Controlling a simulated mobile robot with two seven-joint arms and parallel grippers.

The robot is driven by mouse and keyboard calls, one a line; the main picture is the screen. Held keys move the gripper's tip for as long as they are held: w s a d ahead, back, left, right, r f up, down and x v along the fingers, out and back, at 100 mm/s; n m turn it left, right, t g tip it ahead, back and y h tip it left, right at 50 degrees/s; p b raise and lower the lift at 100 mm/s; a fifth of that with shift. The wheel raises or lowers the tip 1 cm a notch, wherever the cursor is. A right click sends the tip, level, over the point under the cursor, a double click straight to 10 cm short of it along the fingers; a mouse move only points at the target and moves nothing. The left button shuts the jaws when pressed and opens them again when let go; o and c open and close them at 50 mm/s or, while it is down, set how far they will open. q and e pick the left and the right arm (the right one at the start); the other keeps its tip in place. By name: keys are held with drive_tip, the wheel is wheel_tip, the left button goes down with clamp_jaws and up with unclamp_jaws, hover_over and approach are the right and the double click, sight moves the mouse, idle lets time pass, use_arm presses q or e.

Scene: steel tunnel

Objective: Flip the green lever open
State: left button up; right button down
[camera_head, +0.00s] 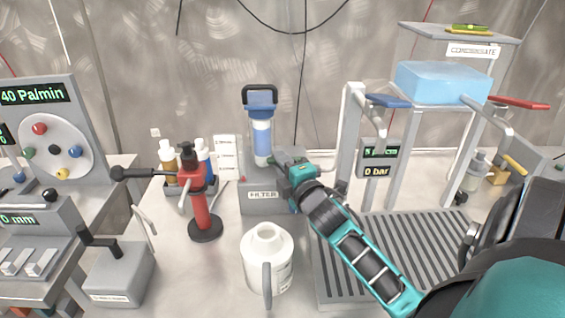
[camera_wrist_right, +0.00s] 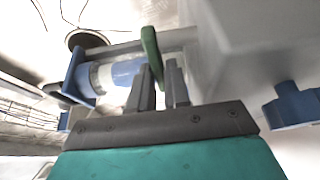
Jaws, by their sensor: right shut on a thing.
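The green lever (camera_wrist_right: 150,45) shows in the right wrist view as a short green bar standing up between the two grey fingers. My right gripper (camera_wrist_right: 161,78) is shut on its lower part. In the head view my right gripper (camera_head: 281,166) reaches in from the lower right to the filter unit, at the right side of its clear and blue filter housing (camera_head: 262,135). There the gripper hides most of the lever. The grey filter base (camera_head: 262,196) carries a FILTER label. My left gripper is not in view.
A white jug (camera_head: 267,258) stands in front of the filter base. A red hand pump (camera_head: 200,210) stands to its left. A grey pipe stand with a blue handle (camera_head: 388,101) and a 0 bar gauge (camera_head: 377,160) is on the right, beside a slatted grate (camera_head: 400,255).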

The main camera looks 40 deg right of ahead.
drive_tip(key=shift+s+r+n+y+p, duration=0.15)
drive_tip(key=shift+s+n+y+p, duration=0.05)
drive_tip(key=shift+n+y+p, duration=0.6)
drive_tip(key=shift+s+n+t+y+p, duration=0.3)
drive_tip(key=shift+n+y, duration=0.3)
drive_tip(key=shift+y, duration=0.6)
drive_tip(key=c, duration=1.2)
unclamp_jaws()
drive_tip(key=shift+o, duration=0.2)
drive_tip(key=s, duration=1.3)
drive_tip(key=shift+a, duration=0.35)
drive_tip(key=shift+w, duration=0.1)
